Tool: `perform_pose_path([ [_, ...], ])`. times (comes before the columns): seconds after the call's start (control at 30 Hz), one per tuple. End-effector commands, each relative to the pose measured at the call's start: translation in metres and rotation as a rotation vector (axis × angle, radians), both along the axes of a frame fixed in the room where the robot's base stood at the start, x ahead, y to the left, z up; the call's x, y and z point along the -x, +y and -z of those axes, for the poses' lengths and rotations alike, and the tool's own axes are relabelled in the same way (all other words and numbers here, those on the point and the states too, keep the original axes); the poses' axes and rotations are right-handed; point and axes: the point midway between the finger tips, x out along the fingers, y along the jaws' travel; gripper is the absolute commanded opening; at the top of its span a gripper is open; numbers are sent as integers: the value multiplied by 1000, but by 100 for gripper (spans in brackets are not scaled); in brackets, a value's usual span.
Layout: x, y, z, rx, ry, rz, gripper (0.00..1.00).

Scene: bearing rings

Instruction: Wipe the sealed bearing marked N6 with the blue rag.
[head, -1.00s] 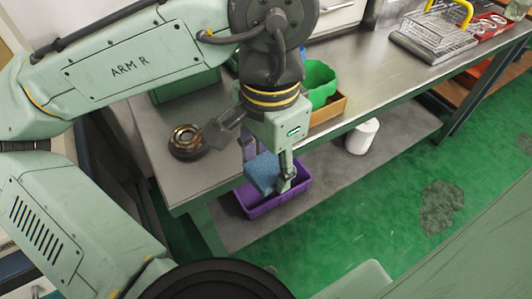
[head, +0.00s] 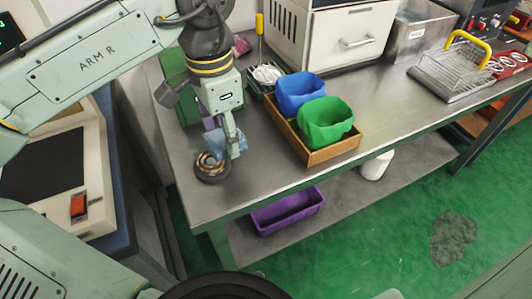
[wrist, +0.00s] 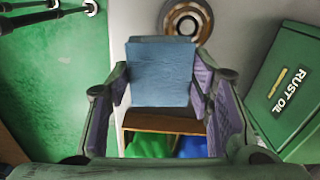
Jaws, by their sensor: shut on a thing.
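A dark bearing ring (head: 213,178) with a brownish metal inner part lies on the steel bench near its front left corner. It also shows in the wrist view (wrist: 184,16), beyond the rag and partly cut off by the top edge. No N6 mark is legible. My gripper (head: 232,146) is shut on the blue rag (head: 222,141), which hangs at the bearing's upper right in the head view and overlaps its edge. I cannot tell whether they touch. In the wrist view the rag (wrist: 160,72) is a flat blue block between the fingers.
A wooden tray (head: 333,150) with blue (head: 298,92) and green (head: 324,124) bins stands right of my gripper. A green rust oil can (wrist: 288,98) stands near the bearing. The empty purple bin (head: 288,212) is on the lower shelf.

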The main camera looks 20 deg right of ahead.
Motion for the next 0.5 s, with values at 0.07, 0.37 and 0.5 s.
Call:
perform_pose_path([
  [0.07, -15, 15, -7, -4, -3, -8, 25],
  [0.37, -32, 32, 3, -9, -11, 0, 25],
  [0.5, -31, 32, 16, -10, -11, -1, 25],
])
